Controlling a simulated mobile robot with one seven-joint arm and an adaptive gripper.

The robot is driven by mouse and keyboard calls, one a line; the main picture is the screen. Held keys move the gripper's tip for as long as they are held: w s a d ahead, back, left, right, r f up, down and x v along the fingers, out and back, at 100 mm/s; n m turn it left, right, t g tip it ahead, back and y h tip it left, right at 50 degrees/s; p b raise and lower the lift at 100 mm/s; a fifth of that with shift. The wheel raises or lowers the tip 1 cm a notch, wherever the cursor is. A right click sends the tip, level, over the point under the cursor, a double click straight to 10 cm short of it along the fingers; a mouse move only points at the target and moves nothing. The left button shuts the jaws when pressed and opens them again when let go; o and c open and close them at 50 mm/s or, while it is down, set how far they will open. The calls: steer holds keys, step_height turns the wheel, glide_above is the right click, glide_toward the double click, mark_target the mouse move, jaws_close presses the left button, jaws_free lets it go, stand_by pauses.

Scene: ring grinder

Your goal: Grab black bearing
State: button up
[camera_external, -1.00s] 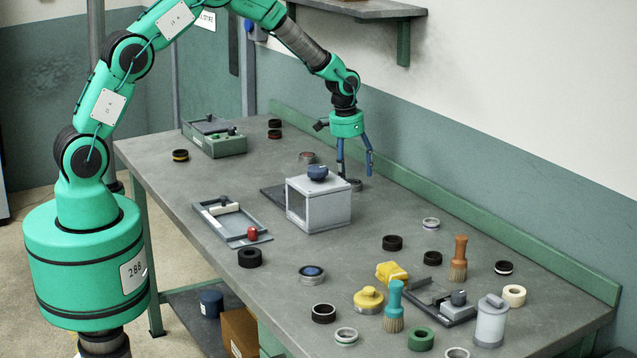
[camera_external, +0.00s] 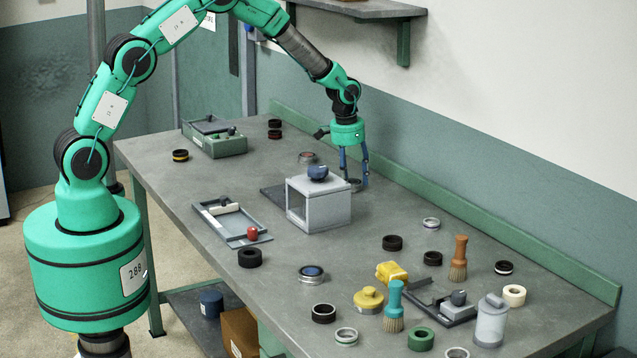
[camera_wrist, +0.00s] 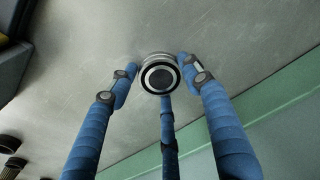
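My gripper (camera_external: 354,171) has blue fingers and points down at the back of the table, behind the grey box. Its fingertips are around a small round metallic ring with a dark centre (camera_wrist: 160,77), which appears to rest on the table. In the wrist view the right fingertip is at or very near the ring's edge, and the left one seems a sliver away; firm contact cannot be made out. A third finger is below the ring in that view. Several other black rings lie apart, such as one near the front edge (camera_external: 250,258) and one at centre right (camera_external: 392,242).
The grey box with a blue knob (camera_external: 318,205) stands just in front of my gripper. A green raised edge (camera_external: 450,208) runs along the table's back. A tray (camera_external: 232,222), brushes (camera_external: 459,258) and several rings spread to the front and right. The table left of the gripper is fairly clear.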

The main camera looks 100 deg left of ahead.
mark_target(354, 181)
steer(key=c, duration=0.5)
steer(key=shift+c, duration=0.2)
steer(key=shift+r, duration=0.85)
step_height(354, 181, up, 2)
steer(key=shift+r+p, duration=0.2)
steer(key=shift+p, duration=0.3)
steer(key=s+d, duration=0.3)
steer(key=s+d+p, duration=0.1)
steer(key=s+d, duration=0.3)
steer(key=s+d+r, duration=0.1)
steer(key=s+d, duration=0.3)
steer(key=shift+s+d, duration=0.1)
steer(key=shift+s, duration=0.15)
